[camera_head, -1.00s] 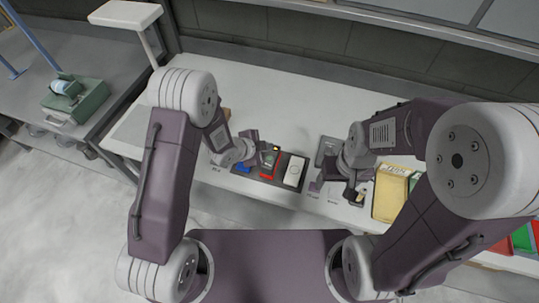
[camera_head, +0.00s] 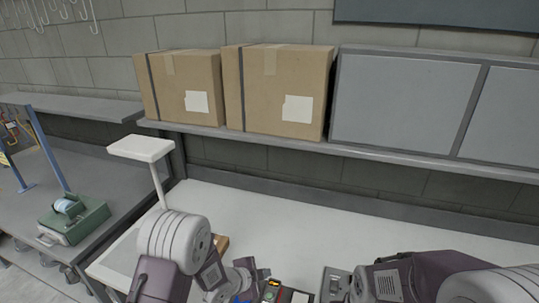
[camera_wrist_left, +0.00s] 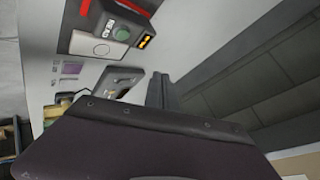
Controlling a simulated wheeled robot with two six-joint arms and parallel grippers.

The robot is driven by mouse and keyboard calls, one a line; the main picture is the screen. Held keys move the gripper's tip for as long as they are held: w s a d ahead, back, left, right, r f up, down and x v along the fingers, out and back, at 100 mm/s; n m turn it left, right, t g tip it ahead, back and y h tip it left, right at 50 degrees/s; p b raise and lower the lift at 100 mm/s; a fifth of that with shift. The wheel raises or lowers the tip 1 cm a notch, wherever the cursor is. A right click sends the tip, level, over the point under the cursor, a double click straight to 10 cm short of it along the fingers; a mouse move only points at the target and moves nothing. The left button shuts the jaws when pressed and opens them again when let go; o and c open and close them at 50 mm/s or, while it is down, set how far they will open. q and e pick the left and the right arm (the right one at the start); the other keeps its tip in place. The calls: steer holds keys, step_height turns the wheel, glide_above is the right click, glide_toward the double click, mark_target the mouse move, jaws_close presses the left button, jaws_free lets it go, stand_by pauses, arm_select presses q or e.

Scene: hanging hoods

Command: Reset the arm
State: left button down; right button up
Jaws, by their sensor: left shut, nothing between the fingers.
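My left arm comes up from the bottom edge in the head view, and its gripper (camera_head: 256,273) hangs low over the white worktop, partly cut by the frame. It is shut and empty. In the left wrist view its dark body fills the lower part, with the grey fingers (camera_wrist_left: 161,92) together in the middle. My right arm (camera_head: 405,277) shows at the bottom right of the head view; its gripper is below the frame.
The white worktop (camera_head: 295,222) is clear toward the wall. Two cardboard boxes (camera_head: 188,88) (camera_head: 280,92) stand on the shelf above. A white plate on a post (camera_head: 141,148) rises at the left. A green device (camera_head: 73,220) sits on the side bench.

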arm_select(q)
steer(key=a+r+n+t+y+b, duration=0.2)
steer(key=a+r+n+y+b, duration=0.35)
steer(key=a, duration=0.65)
steer(key=s+a+f+n+g, duration=0.2)
steer(key=s+n+g, duration=0.2)
steer(key=s, duration=0.6)
steer(key=s+a+f+n+g, duration=0.2)
steer(key=s+f+n+g, duration=0.1)
steer(key=s+n, duration=0.5)
steer(key=s+g, duration=0.1)
steer(key=s, duration=0.2)
steer(key=shift+a, duration=0.15)
arm_select(e)
step_height(320, 180, down, 7)
steer(key=shift+r, duration=0.15)
arm_select(q)
steer(key=shift+y, duration=0.25)
arm_select(e)
steer(key=shift+s, duration=0.1)
